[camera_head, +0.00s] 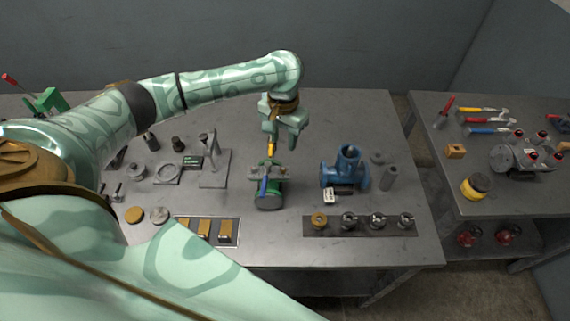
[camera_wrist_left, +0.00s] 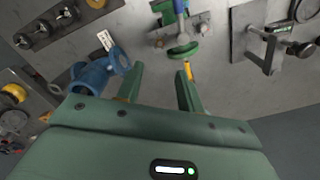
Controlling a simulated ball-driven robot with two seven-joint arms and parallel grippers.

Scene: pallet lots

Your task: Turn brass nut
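A brass nut (camera_head: 319,220) sits at the left end of a dark strip (camera_head: 337,231) near the table's front, beside several steel fittings. A brass-coloured round piece, probably the same nut, shows at the top edge of the left wrist view (camera_wrist_left: 97,3). My left gripper (camera_head: 283,140) is above the back of the table, pointing down, behind a green device with a blue lever (camera_head: 268,190). Its fingers are apart in the left wrist view (camera_wrist_left: 160,75), with nothing between them. A yellow piece (camera_wrist_left: 187,70) shows by one fingertip; contact is unclear. My right gripper is not in view.
A blue valve body (camera_head: 346,168) stands right of the green device. A tray with brass blocks (camera_head: 208,230) lies front left. Stands and small metal parts fill the left. A second table (camera_head: 490,208) with tools stands at right, across a gap.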

